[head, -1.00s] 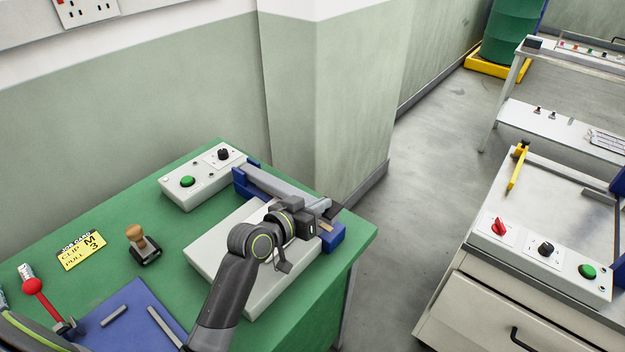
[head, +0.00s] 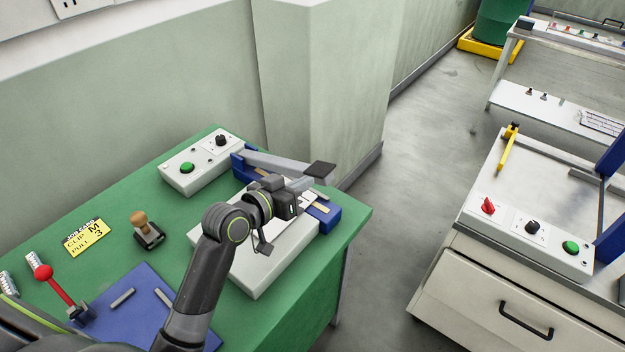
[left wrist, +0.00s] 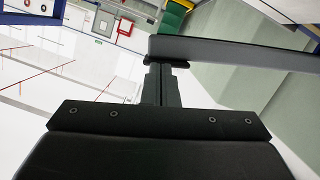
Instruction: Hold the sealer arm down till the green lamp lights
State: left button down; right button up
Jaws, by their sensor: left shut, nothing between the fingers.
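The sealer has a blue base (head: 326,217) at the right end of the green bench. Its grey arm (head: 275,162) is raised off the base, with a black pad (head: 320,170) at its free end. My left gripper (head: 307,183) is shut and empty, close to the arm's free end; whether it touches is unclear. In the left wrist view the shut fingers (left wrist: 164,68) point at the grey arm (left wrist: 230,52), which crosses ahead of them. A control box (head: 202,162) behind carries a green dome (head: 187,167); I cannot tell whether it is lit. My right gripper is not in view.
A pale slab (head: 255,280) lies under my left forearm. A wooden-handled stamp (head: 141,222), a yellow job card (head: 86,237), a red-knobbed lever (head: 44,272) and a blue mat (head: 130,315) are to the left. A wall corner stands behind; a second workbench (head: 490,250) is across the aisle.

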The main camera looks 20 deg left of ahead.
pick_arm(q)
jog(key=v, duration=0.5)
jog(key=shift+d+b, duration=0.1)
jog(key=shift+b, duration=0.25)
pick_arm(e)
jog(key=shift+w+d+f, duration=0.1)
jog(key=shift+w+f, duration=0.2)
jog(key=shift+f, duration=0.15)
